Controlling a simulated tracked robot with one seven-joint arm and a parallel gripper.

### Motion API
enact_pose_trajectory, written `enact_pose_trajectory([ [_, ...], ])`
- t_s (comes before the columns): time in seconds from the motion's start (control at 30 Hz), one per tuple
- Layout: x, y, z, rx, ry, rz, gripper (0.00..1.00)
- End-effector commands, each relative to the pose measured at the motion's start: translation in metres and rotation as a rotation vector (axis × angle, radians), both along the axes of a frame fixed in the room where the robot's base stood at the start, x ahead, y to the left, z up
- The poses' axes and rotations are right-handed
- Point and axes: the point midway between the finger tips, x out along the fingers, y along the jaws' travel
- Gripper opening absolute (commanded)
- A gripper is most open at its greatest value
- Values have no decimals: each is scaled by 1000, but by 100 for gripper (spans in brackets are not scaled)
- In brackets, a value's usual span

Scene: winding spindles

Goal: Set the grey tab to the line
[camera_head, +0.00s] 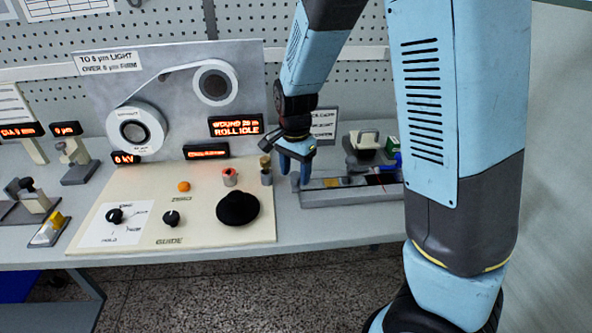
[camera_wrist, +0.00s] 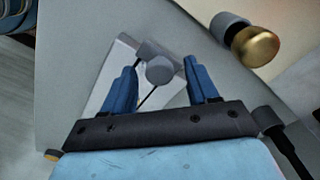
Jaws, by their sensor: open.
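My gripper (camera_head: 294,178) hangs over the bench just right of the cream control panel, beside the left end of a long grey fixture. In the wrist view my gripper (camera_wrist: 160,78) is open, its two blue fingers apart. A grey tab with a rounded head (camera_wrist: 160,70) shows between the fingertips, over a pale plate (camera_wrist: 118,62). Whether the fingers touch the tab cannot be told. A thin dark line (camera_wrist: 148,97) runs slantwise below the tab; whether it is a mark or part of the tab is unclear. In the head view my gripper hides the tab.
A brass-topped grey post (camera_head: 265,164) stands close left of my gripper; its brass knob (camera_wrist: 257,47) shows at upper right in the wrist view. The control panel (camera_head: 130,225) has a large black knob (camera_head: 238,208). The grey fixture (camera_head: 350,197) extends right, partly behind my arm.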

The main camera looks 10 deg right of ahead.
Motion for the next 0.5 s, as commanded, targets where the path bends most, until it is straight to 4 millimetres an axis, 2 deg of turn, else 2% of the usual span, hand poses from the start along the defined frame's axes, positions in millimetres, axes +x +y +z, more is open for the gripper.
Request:
enact_pose_trajectory([
  [0.07,0,0,0,0,0,0,58],
  [0.5,0,0,0,0,0,0,16],
])
